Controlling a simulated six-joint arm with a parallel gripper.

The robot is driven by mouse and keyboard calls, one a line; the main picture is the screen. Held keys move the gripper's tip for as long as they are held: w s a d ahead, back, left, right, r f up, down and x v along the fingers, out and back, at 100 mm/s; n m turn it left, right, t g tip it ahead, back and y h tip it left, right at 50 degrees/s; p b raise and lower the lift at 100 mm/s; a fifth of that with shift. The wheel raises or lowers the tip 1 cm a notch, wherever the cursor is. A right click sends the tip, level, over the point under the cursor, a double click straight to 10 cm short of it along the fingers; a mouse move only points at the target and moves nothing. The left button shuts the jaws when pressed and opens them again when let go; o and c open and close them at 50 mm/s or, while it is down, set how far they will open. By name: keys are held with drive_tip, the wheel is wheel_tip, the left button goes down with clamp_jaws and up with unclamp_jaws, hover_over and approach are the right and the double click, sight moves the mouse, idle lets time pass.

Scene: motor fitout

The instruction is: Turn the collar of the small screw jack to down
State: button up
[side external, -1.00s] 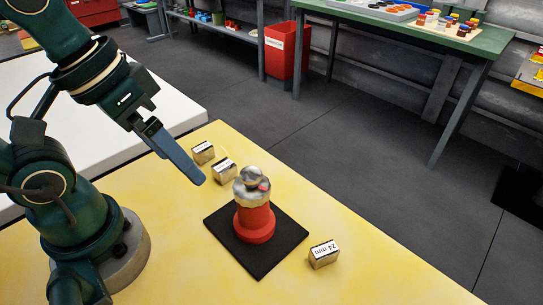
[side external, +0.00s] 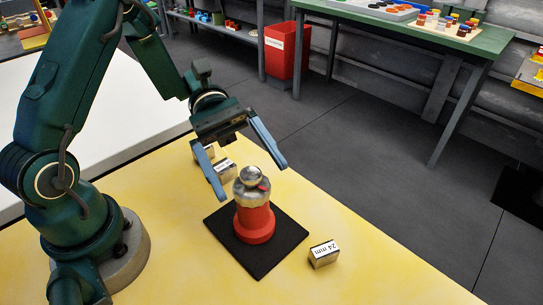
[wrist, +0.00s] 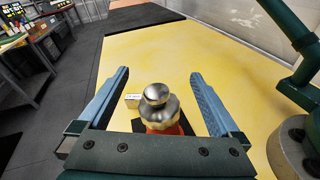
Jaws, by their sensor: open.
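The small screw jack has a red body (side external: 254,224) and stands upright on a black square mat (side external: 272,258). Its silver collar (side external: 250,190) is on top, with a round cap above it and a small red mark on its side. My gripper (side external: 251,178) is open, its two blue fingers apart around the top of the jack from above. In the wrist view the collar (wrist: 160,110) lies between the spread fingers, with gaps on both sides. The lower red body is mostly hidden there by the gripper's bar.
A metal block labelled 24 mm (side external: 324,253) lies right of the mat. Two more blocks, one of them here (side external: 225,169), lie behind the jack, partly hidden by my gripper. The yellow table (side external: 170,225) is clear at the front.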

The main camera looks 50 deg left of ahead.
sight(266, 197)
drive_tip(key=f+n, duration=0.1)
drive_tip(key=f+n+t+h, duration=0.1)
drive_tip(key=w+a+f+n+h, duration=0.1)
drive_tip(key=shift+a+f, duration=0.1)
drive_tip(key=shift+f, duration=0.15)
drive_tip(key=shift+s+f+n+t, duration=0.1)
drive_tip(key=shift+f+n+t, duration=0.2)
drive_tip(key=shift+f+n, duration=0.1)
drive_tip(key=shift+s+d, duration=0.2)
drive_tip(key=shift+d, duration=1)
drive_tip(key=shift+s+d, duration=0.15)
drive_tip(key=shift+d, duration=1)
drive_tip(key=c, duration=1.4)
drive_tip(key=shift+w+r+n+t, duration=0.1)
drive_tip(key=shift+w+n+t, duration=0.1)
drive_tip(key=shift+n+t, duration=0.8)
drive_tip(key=shift+w+n+t, duration=0.15)
drive_tip(key=shift+n+t, duration=0.35)
drive_tip(key=shift+t, duration=0.9)
